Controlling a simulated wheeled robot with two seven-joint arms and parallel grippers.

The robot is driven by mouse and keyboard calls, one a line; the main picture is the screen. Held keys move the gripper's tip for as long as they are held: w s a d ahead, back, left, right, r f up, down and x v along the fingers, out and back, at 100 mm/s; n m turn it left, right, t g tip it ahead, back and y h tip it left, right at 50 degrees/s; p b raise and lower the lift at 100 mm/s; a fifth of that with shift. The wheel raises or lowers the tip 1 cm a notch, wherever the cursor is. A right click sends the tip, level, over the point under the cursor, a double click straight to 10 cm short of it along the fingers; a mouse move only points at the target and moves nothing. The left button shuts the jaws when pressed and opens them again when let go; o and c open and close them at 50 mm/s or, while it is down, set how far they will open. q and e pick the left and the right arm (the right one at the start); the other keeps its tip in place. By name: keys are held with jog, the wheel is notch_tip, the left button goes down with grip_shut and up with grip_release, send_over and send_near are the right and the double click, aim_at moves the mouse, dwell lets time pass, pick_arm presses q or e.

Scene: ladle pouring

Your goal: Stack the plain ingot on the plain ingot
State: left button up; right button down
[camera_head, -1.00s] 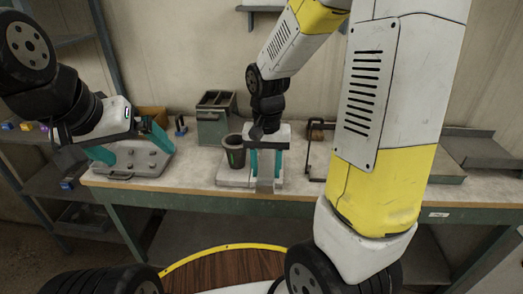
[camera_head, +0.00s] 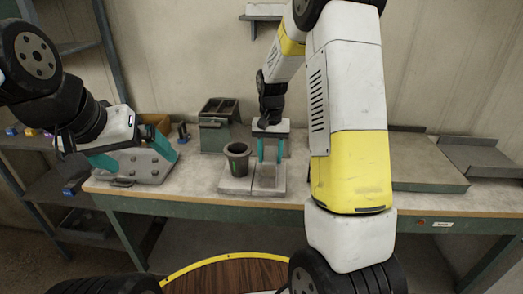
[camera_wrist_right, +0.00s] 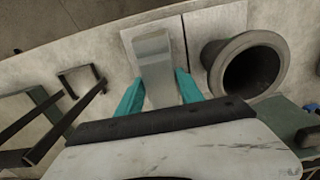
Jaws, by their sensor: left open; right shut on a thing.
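A plain grey ingot (camera_wrist_right: 157,68) is held between the teal fingers of my right gripper in the right wrist view. In the head view my right gripper (camera_head: 270,152) points down over the pale slab on the bench, and the ingot (camera_head: 266,178) hangs below its fingers. I cannot tell whether the ingot touches the slab. I cannot make out a second plain ingot; it may be hidden beneath the held one. My left gripper (camera_head: 134,160) is open and empty at the left of the bench, over a grey metal fixture.
A dark crucible (camera_head: 237,158) stands just left of my right gripper; it also shows in the wrist view (camera_wrist_right: 250,66). A grey-green box (camera_head: 218,125) is behind it. Dark bars (camera_wrist_right: 65,125) lie on the wrist view's left.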

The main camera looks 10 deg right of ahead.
aim_at(270, 156)
jog(key=shift+f, duration=0.65)
jog(key=c, duration=0.7)
grip_release()
jog(key=shift+f, duration=0.15)
jog(key=shift+c, duration=0.2)
notch_tip(270, 156, up, 12)
jog(key=s+r+n+t+y, duration=0.1)
jog(key=s+r+t, duration=0.1)
jog(key=s+r, duration=0.7)
jog(key=s+a+n+t+y, duration=0.1)
jog(key=s+t, duration=0.3)
jog(key=s, duration=1.1)
jog(key=shift+s+a+r+n, duration=0.15)
jog(key=shift+a+r+n, duration=0.2)
jog(key=shift+a+n, duration=0.4)
